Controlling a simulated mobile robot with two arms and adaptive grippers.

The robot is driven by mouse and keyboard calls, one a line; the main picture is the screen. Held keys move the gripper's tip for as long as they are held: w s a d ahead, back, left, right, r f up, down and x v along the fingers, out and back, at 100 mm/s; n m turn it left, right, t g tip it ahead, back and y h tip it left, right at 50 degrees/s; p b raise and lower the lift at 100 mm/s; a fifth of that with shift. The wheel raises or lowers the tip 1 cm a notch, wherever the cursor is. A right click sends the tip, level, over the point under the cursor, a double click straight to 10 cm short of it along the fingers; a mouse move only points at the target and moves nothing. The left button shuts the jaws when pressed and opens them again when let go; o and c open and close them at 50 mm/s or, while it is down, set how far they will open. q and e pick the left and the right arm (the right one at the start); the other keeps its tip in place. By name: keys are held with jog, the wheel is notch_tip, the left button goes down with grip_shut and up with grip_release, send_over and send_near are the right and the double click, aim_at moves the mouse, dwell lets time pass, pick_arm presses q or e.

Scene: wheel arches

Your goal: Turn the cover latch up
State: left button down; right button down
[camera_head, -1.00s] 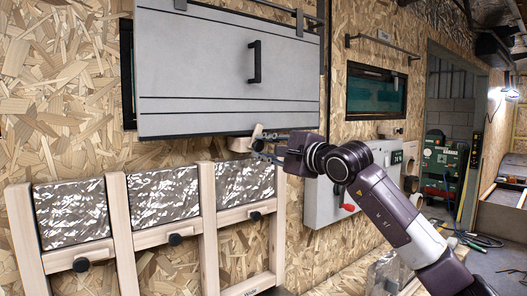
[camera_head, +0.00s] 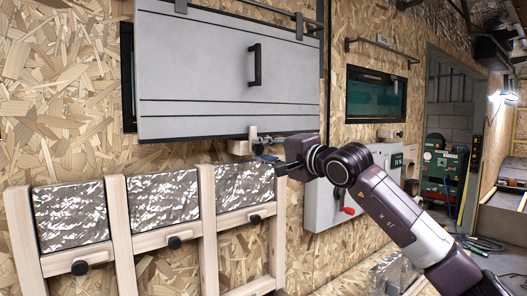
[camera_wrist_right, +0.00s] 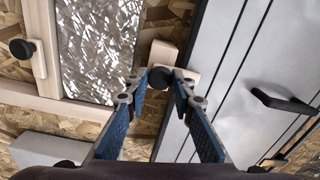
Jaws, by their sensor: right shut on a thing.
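The cover latch (camera_head: 252,134) is a pale wooden piece with a dark knob at the lower edge of the grey cover (camera_head: 215,70). Its upper end stands nearly upright against that edge, beside a wooden block. The latch also shows in the right wrist view (camera_wrist_right: 164,52), with its black round knob (camera_wrist_right: 161,76) between my fingertips. My right gripper (camera_head: 262,153) reaches in from the right. In the wrist view its blue-padded fingers (camera_wrist_right: 157,84) close in on the latch knob, and their tips partly hide it. My left gripper is not in view.
Foil-faced panels (camera_head: 72,214) in wooden frames with black-knobbed latches stand below left. The cover has a black handle (camera_head: 255,65). A grey box (camera_head: 324,205) with a red handle is on the wall behind my right arm. A teal window (camera_head: 376,95) is further right.

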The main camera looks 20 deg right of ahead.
jog(key=shift+f, duration=0.15)
jog(key=c, duration=1.7)
grip_release()
jog(key=shift+o, duration=0.2)
jog(key=shift+s, duration=0.1)
jog(key=v, duration=1.1)
jog(key=shift+s, duration=0.4)
